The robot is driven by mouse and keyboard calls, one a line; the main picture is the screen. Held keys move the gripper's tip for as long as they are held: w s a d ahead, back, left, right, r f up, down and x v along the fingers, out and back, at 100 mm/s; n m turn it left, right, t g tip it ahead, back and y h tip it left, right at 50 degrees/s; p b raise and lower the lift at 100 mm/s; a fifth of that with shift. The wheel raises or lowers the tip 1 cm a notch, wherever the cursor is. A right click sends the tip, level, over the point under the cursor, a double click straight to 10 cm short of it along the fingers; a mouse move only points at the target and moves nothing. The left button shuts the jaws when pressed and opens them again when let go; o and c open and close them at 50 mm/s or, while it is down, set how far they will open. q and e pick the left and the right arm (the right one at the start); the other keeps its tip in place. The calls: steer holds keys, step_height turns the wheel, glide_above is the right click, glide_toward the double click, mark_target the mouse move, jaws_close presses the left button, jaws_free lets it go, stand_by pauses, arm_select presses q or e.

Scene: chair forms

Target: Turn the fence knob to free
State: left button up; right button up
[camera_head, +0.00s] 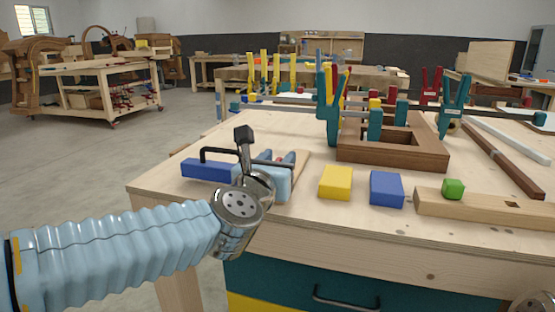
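My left arm comes in from the left in a pale blue sleeve to a silver wrist. My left gripper (284,162) points away from me over the near left part of the bench, partly hidden by the wrist, so its opening does not show. A long blue piece (207,170) lies on the bench just left of it. A thin black bar runs above this piece and passes behind the wrist. I cannot make out a fence knob for certain, or whether the gripper touches anything. Only a silver part of my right arm shows at the bottom right corner.
The wooden workbench (300,216) bears a yellow block (336,182), a blue block (387,188) and a green cube (453,188) on a wooden board (490,208). Clamps stand around a brown wooden frame (385,157) behind. Bare bench lies in front of the blocks.

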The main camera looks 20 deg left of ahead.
arm_select(q)
jaws_close()
